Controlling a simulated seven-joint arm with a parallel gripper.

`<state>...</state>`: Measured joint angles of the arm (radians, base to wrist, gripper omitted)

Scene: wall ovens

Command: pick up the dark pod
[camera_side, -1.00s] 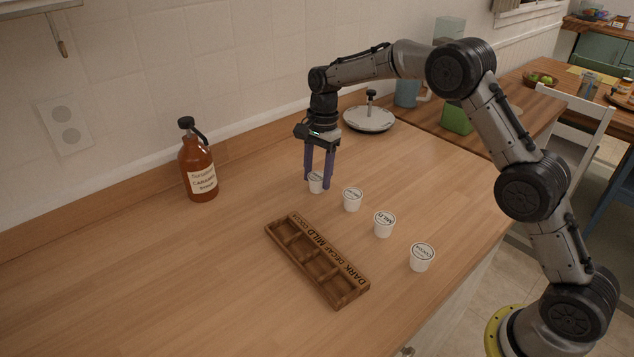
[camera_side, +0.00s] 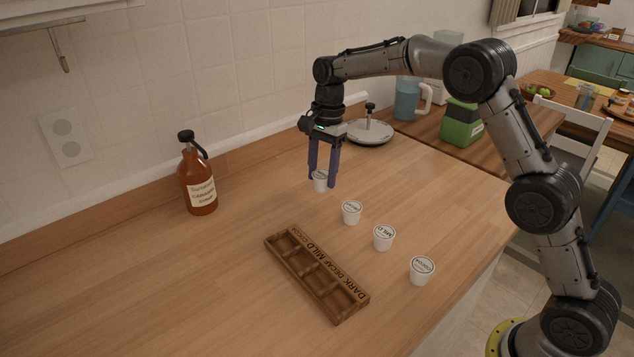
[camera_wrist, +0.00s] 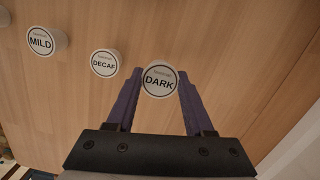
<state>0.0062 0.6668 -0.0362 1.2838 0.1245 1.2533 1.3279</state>
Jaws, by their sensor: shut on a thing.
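The dark pod (camera_wrist: 160,82) is a white cup with a round lid reading DARK. In the wrist view it sits between the purple fingertips of my gripper (camera_wrist: 157,78). In the side view my gripper (camera_side: 322,179) is shut on this pod (camera_side: 320,186), pointing straight down. The pod looks upright and slightly above the counter; the fingers partly cover it. The decaf pod (camera_side: 351,212) stands on the counter just to the right, and it also shows in the wrist view (camera_wrist: 106,63).
The mild pod (camera_side: 383,237) and another white pod (camera_side: 421,270) continue the row. A syrup bottle (camera_side: 198,180) stands left, a round lid (camera_side: 369,132) behind.

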